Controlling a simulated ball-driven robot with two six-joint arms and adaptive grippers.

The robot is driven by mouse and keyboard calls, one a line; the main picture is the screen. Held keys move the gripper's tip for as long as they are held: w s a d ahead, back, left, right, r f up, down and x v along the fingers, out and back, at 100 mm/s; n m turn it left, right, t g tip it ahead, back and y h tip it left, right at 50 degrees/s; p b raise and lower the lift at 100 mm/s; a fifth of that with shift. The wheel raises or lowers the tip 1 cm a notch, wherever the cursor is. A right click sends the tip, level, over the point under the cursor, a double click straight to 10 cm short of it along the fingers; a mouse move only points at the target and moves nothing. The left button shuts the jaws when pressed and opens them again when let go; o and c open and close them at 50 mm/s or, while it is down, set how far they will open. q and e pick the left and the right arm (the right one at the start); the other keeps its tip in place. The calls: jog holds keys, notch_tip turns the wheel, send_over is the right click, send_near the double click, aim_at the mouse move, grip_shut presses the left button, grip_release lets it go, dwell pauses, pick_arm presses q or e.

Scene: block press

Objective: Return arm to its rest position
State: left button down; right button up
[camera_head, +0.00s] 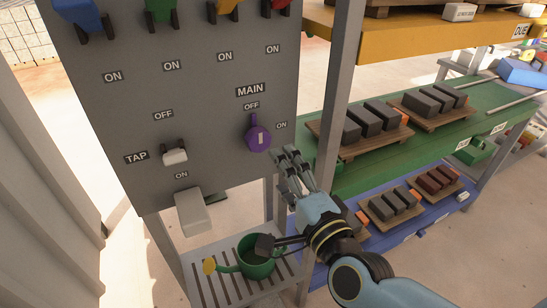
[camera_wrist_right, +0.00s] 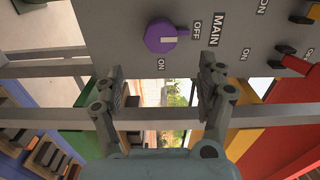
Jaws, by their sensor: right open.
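My right gripper (camera_head: 286,154) is in front of the grey panel (camera_head: 220,90), just right of and below the purple MAIN knob (camera_head: 257,138). Its fingers are spread with nothing between them. In the right wrist view, the open fingers (camera_wrist_right: 162,70) frame a gap, and the knob (camera_wrist_right: 162,37) lies beyond them, apart from the fingertips. The knob's tab points at OFF. My right arm comes in from the lower right. My left gripper is not in view.
A white TAP lever (camera_head: 175,157) sits on the panel. A green watering can (camera_head: 257,265) stands on a slatted shelf (camera_head: 225,290) below. A grey post (camera_head: 338,70) and green shelf (camera_head: 365,165) with trays of dark blocks are to the right.

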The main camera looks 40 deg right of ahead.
jog(key=shift+s+a, duration=0.15)
jog(key=shift+s, duration=0.45)
